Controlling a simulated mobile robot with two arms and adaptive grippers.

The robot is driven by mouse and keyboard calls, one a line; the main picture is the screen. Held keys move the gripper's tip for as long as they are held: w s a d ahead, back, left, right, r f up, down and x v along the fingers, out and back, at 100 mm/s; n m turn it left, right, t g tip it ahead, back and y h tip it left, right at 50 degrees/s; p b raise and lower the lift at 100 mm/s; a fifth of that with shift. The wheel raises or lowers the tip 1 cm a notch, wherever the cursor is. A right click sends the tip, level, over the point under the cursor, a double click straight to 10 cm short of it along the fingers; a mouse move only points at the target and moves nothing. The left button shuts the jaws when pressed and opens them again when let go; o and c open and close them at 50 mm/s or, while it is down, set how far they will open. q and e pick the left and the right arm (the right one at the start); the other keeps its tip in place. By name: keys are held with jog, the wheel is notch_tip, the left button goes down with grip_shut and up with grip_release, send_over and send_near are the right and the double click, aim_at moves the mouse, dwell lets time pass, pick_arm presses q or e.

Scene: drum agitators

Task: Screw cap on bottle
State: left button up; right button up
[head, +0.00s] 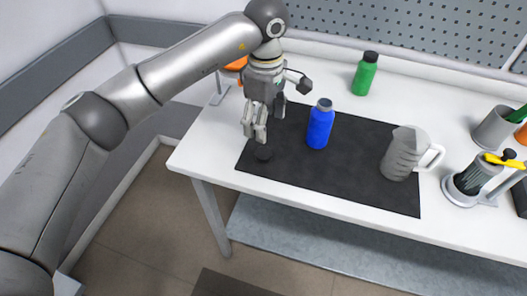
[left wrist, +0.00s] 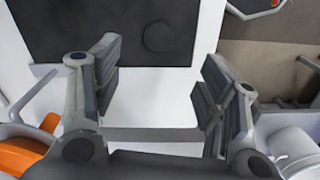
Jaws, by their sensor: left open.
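A blue bottle (head: 319,126) stands upright on the dark mat (head: 340,178). Its neck is bare and metallic, with no cap on it. A round black cap (head: 264,153) lies on the mat near its front left corner; it also shows as a dark disc in the left wrist view (left wrist: 158,37). My left gripper (head: 255,131) is open and empty, pointing down above the left part of the mat. It is left of the bottle and appears slightly behind and above the cap. The bottle is outside the left wrist view. My right gripper is not in view.
A green bottle (head: 366,74) with a black cap stands behind the mat. Holders with tools (head: 472,181) stand at the far right. An orange object (head: 236,64) is behind my left arm. The mat's middle front is clear.

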pick_arm(q)
jog(key=p, duration=0.1)
send_over(265, 153)
jog(key=shift+s+f, duration=0.1)
jog(key=shift+f, duration=2.75)
jog(key=shift+f+p, duration=0.3)
jog(key=shift+p, duration=0.15)
notch_tip(265, 153, down, 4)
jog(key=shift+r+p, duration=0.2)
jog(key=shift+p, duration=0.65)
jog(key=shift+f, duration=0.5)
